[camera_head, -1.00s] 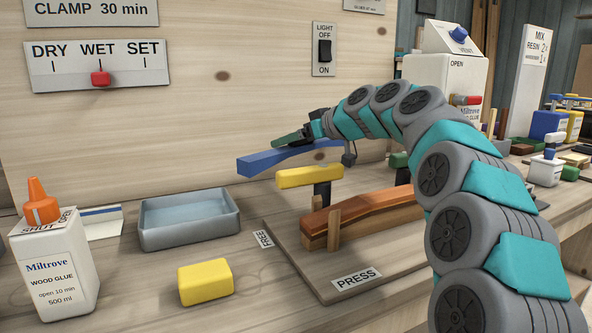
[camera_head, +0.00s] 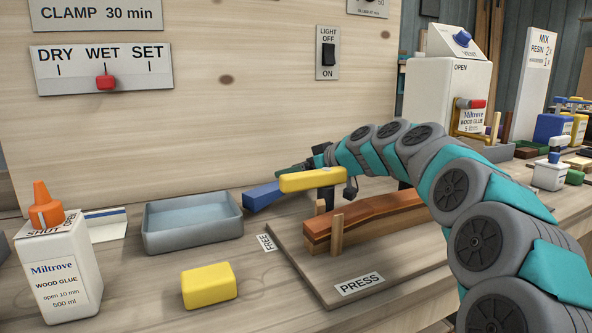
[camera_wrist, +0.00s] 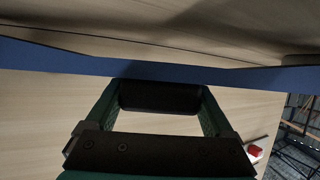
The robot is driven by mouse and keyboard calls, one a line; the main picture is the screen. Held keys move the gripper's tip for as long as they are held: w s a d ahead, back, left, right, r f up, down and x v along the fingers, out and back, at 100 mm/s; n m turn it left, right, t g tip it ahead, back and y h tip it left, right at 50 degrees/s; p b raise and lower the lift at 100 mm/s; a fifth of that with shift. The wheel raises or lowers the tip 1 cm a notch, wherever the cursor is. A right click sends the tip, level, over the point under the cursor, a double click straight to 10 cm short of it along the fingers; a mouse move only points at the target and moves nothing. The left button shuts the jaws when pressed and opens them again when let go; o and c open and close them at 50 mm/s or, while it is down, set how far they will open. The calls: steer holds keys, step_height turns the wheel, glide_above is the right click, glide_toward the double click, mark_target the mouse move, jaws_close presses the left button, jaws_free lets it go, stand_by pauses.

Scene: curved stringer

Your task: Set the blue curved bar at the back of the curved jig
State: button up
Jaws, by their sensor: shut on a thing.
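The blue curved bar (camera_head: 262,196) is held behind the curved jig, its left end showing past the yellow press handle. In the wrist view the bar (camera_wrist: 110,66) spans the picture just beyond my fingers. My gripper (camera_head: 290,171) is shut on it; the fingertips are partly hidden by the handle. The curved jig (camera_head: 300,262) is a wooden board with upright posts (camera_head: 337,236) and labels PRESS and FREE. An orange-brown curved bar (camera_head: 365,218) lies behind the front posts. Whether the blue bar touches the jig cannot be told.
The yellow handle (camera_head: 312,180) stands in front of my gripper. A grey-blue tray (camera_head: 190,238) is left of the jig. A yellow block (camera_head: 209,285) and a glue bottle (camera_head: 60,270) stand in front and left. A wooden wall rises behind.

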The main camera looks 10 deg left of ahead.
steer(key=shift+f+b, duration=0.75)
steer(key=shift+b, duration=0.15)
steer(key=o, duration=1.2)
steer(key=shift+o, duration=0.6)
steer(key=shift+a+f, duration=0.1)
steer(key=shift+f, duration=0.15)
steer(key=shift+r, duration=0.1)
steer(key=shift+r+p, duration=0.5)
steer(key=shift+p, duration=0.4)
steer(key=v, duration=0.5)
steer(key=b+v, duration=0.1)
steer(key=v, duration=0.2)
steer(key=shift+w+a+r, duration=0.1)
steer(key=shift+w+r, duration=0.05)
steer(key=shift+r, duration=0.15)
